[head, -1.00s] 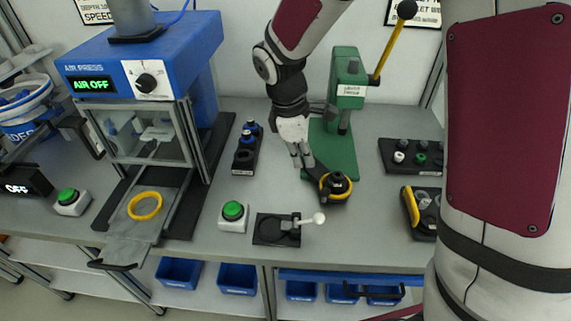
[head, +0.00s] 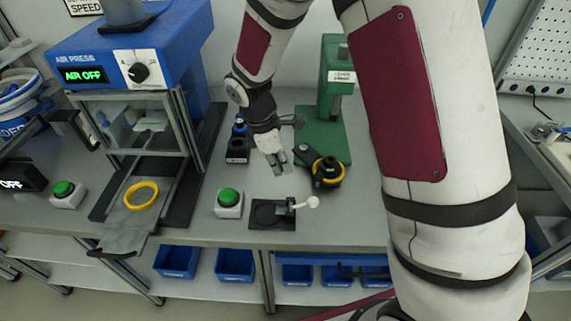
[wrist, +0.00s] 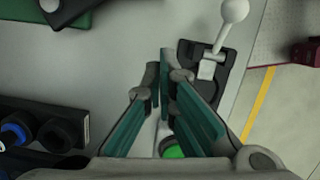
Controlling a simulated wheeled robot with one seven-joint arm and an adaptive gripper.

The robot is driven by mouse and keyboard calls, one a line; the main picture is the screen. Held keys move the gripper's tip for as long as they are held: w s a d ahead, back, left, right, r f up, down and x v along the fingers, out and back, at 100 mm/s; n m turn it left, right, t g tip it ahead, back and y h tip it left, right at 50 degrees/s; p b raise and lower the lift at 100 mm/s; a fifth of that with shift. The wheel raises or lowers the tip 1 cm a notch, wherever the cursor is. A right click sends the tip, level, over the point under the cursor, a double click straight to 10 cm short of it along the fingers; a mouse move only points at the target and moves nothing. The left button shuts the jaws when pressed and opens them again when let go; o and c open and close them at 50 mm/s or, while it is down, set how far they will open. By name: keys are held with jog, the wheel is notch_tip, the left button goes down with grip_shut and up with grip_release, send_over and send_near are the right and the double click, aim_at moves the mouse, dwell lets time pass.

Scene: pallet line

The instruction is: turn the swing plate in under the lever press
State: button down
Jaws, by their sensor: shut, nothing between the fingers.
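The green lever press (head: 335,88) stands at the back of the bench; my arm hides its lever. The dark swing plate (head: 308,157) sticks out toward the front of the press base, not under the ram. At its outer end is a round black piece with a yellow ring (head: 327,170). My gripper (head: 280,168) is shut and empty, over the bench just left of the plate and seemingly apart from it. In the wrist view the fingers (wrist: 160,62) are close together, and a corner of the green base (wrist: 103,14) shows at the top left.
A black fixture with a white-knobbed toggle (head: 287,208) and a green button box (head: 229,202) lie in front of my gripper. A black rack with blue-ringed pieces (head: 237,147) stands to its left. The blue air press (head: 130,45) is further left.

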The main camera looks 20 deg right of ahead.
jog(key=x, duration=0.7)
jog(key=shift+s+p, duration=0.1)
jog(key=shift+p, duration=0.2)
jog(key=d, duration=0.1)
jog(key=d+p, duration=0.1)
jog(key=d, duration=0.1)
jog(key=shift+s+r, duration=0.1)
jog(key=shift+s, duration=0.15)
jog(key=shift+d, duration=0.55)
jog(key=shift+d, duration=0.1)
jog(key=shift+s+d+n, duration=0.1)
jog(key=shift+d+n, duration=0.15)
jog(key=shift+n, duration=0.05)
